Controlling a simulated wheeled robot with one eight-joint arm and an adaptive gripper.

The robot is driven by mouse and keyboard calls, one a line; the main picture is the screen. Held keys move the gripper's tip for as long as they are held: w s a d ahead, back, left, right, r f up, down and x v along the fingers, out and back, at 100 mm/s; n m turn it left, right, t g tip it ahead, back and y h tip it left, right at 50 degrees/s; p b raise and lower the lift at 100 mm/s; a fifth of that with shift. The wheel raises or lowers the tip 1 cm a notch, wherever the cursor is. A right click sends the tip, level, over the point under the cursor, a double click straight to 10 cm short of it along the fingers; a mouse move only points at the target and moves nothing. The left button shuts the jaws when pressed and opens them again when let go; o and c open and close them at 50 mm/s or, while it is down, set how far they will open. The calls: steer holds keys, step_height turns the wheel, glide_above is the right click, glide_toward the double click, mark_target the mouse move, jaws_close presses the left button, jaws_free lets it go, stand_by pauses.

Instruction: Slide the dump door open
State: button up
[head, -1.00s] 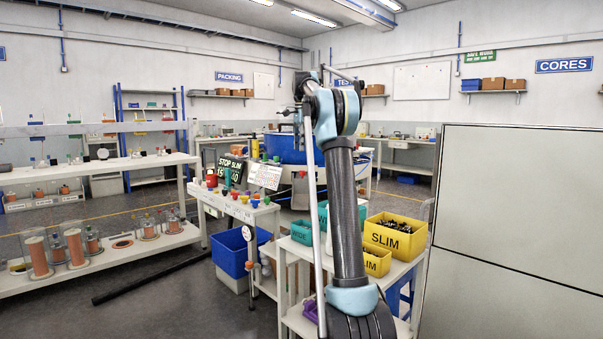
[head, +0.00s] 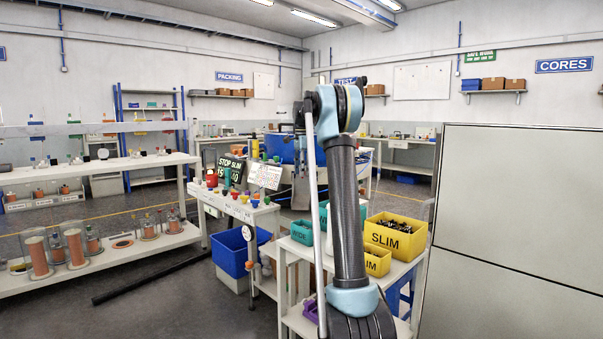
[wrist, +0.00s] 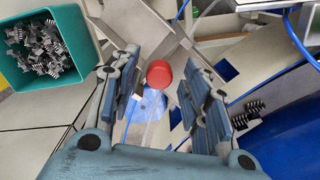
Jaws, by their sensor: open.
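My gripper (wrist: 160,70) is open in the wrist view, with its two fingers apart. A round red knob (wrist: 159,74) shows between the fingertips, touching neither finger as far as I can see. It stands by grey metal plates that look like a chute; I cannot tell which plate is the dump door or how far it is open. The blue bowl (wrist: 292,128) curves along the right of the wrist view, and in the head view it (head: 283,147) stands behind my arm. My gripper is not clearly visible in the head view.
A teal bin (wrist: 62,85) of connectors is at the wrist view's upper left. A few connectors (wrist: 255,107) lie on the right. In the head view, yellow SLIM bins (head: 395,238) stand on the cart right of my arm, and a large pale panel (head: 520,220) blocks the right.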

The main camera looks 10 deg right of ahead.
steer(key=shift+c, duration=0.3)
jaws_close()
steer(key=shift+r, duration=2.1)
steer(key=shift+o, duration=0.3)
jaws_free()
steer(key=shift+w+f, duration=0.1)
